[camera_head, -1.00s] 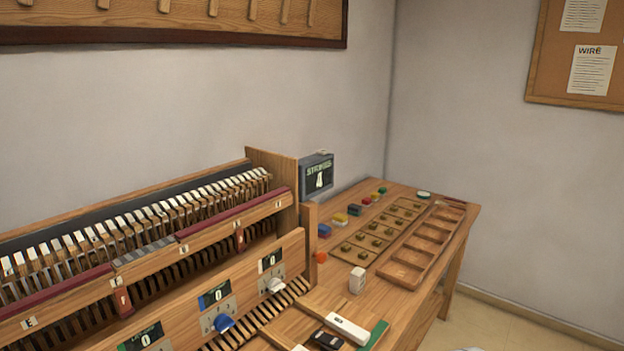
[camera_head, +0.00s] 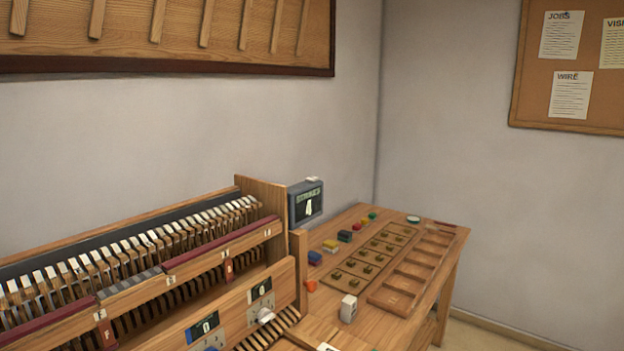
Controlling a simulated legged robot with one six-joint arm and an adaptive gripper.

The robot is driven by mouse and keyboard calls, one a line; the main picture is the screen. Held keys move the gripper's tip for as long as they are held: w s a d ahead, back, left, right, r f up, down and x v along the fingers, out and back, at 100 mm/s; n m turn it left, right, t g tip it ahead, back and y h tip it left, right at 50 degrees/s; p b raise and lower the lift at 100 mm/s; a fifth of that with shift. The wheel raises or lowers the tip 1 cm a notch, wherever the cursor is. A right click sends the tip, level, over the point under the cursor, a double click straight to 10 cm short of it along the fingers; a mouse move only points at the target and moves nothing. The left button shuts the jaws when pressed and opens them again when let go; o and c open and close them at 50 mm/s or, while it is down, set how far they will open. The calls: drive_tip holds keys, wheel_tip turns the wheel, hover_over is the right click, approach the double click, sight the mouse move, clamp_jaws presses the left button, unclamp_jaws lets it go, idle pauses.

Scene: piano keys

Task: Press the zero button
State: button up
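A grey counter box (camera_head: 306,204) stands at the right end of the piano-key rack, and its screen reads "STRIKES" and 4. A small pale piece (camera_head: 312,179) sits on its top; it may be a button, but I cannot read any label on it. Two small displays on the front wooden panel each read 0, one at the right (camera_head: 261,289) with a white knob (camera_head: 265,316), one lower left (camera_head: 205,327). I cannot tell which part is the zero button. My gripper is not in view.
The key rack (camera_head: 120,265) fills the lower left. The wooden table (camera_head: 385,331) carries a compartment tray (camera_head: 411,272), a board with brass pieces (camera_head: 373,254), a white block (camera_head: 348,308) and several coloured blocks. Walls close off the back and right.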

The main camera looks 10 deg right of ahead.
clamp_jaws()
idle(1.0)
